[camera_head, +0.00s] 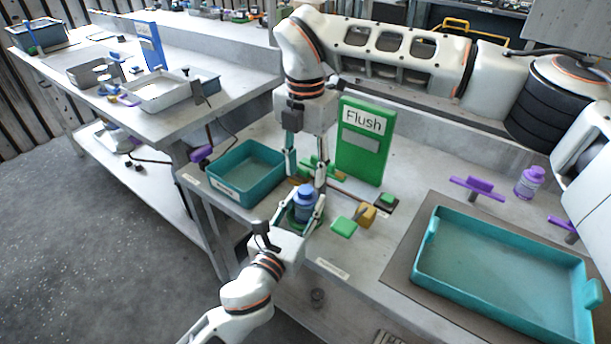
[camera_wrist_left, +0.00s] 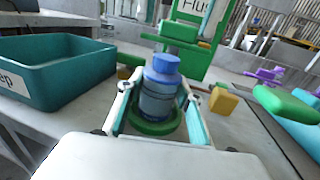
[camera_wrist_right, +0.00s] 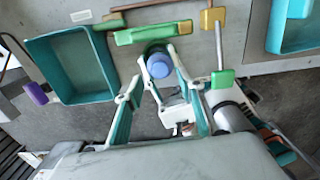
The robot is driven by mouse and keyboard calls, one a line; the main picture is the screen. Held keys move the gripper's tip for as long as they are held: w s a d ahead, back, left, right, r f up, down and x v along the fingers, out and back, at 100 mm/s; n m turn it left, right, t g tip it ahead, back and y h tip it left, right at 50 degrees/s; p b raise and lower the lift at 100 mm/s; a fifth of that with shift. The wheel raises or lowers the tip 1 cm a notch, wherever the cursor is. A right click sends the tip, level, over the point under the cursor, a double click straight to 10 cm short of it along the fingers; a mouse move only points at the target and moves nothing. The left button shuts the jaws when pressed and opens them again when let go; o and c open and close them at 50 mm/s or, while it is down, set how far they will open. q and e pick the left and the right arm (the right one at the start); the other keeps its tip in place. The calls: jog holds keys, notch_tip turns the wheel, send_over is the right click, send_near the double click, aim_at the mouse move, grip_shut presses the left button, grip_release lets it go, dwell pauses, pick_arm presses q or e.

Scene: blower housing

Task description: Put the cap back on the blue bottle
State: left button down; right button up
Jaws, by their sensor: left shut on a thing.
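The blue bottle (camera_head: 304,208) stands upright at the bench's front edge, in a green ring holder (camera_wrist_left: 155,128). My left gripper (camera_head: 301,212) is shut on the bottle's body, one finger on each side. A lighter blue cap (camera_wrist_left: 163,66) sits on top of the bottle; it also shows from above in the right wrist view (camera_wrist_right: 159,66). I cannot tell whether it is fully seated. My right gripper (camera_head: 306,172) points down above the bottle. Its fingers are apart and nothing is between them at cap height.
A teal bin (camera_head: 246,172) stands left of the bottle. A green "Flush" board (camera_head: 362,150) stands behind. Green and yellow blocks (camera_head: 366,214) lie right of the bottle. A large teal tray (camera_head: 500,270) and a purple bottle (camera_head: 529,183) are further right.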

aim_at(305, 189)
jog(key=shift+c, duration=0.4)
jog(key=n, duration=0.3)
jog(key=shift+r+n, duration=0.4)
jog(key=n, duration=0.2)
jog(key=r+n, duration=0.1)
jog(key=n, duration=0.4)
jog(key=r+n, duration=0.1)
jog(key=n, duration=0.5)
jog(key=shift+r+n, duration=0.3)
jog(key=shift+f, duration=4)
